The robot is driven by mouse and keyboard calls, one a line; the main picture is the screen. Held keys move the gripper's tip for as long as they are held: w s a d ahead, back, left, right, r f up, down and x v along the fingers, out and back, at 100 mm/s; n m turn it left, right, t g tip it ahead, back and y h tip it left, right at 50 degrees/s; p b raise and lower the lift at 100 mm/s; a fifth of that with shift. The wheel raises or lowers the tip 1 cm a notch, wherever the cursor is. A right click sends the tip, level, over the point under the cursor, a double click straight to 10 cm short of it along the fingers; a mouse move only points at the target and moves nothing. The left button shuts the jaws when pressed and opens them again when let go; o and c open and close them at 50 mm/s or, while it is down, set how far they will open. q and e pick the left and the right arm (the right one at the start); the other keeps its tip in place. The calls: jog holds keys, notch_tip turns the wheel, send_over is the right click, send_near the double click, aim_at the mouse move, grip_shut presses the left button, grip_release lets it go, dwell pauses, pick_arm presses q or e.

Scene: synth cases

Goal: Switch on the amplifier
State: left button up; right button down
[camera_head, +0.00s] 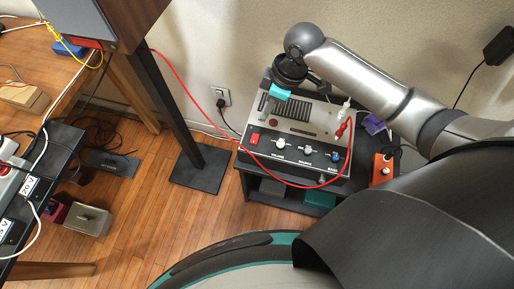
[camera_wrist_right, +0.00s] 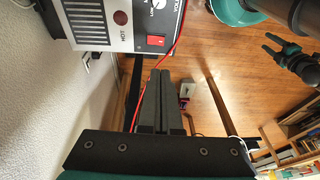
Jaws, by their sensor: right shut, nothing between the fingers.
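The amplifier (camera_head: 300,125) is a grey and black box on a small black stand by the wall. Its front panel carries a red rocker switch (camera_head: 254,139) at the left, then several knobs. My right gripper (camera_head: 281,95) is over the grilled top of the amplifier, behind the switch; its fingertips are hard to see there. In the right wrist view its fingers (camera_wrist_right: 160,78) are shut and empty, apart from the red switch (camera_wrist_right: 156,41) on the panel (camera_wrist_right: 139,24). I cannot tell the switch's position. What seems my left gripper (camera_wrist_right: 274,45) shows small at the upper right.
A red cable (camera_head: 187,88) loops from the speaker (camera_head: 122,15) across the amplifier's front. A black speaker stand (camera_head: 202,167) is left of it. An orange box (camera_head: 382,168) sits at its right. "HOT" is printed by the top grille.

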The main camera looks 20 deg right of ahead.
jog(key=shift+s+d+r, duration=0.1)
jog(key=shift+s+r, duration=0.05)
dwell(0.3)
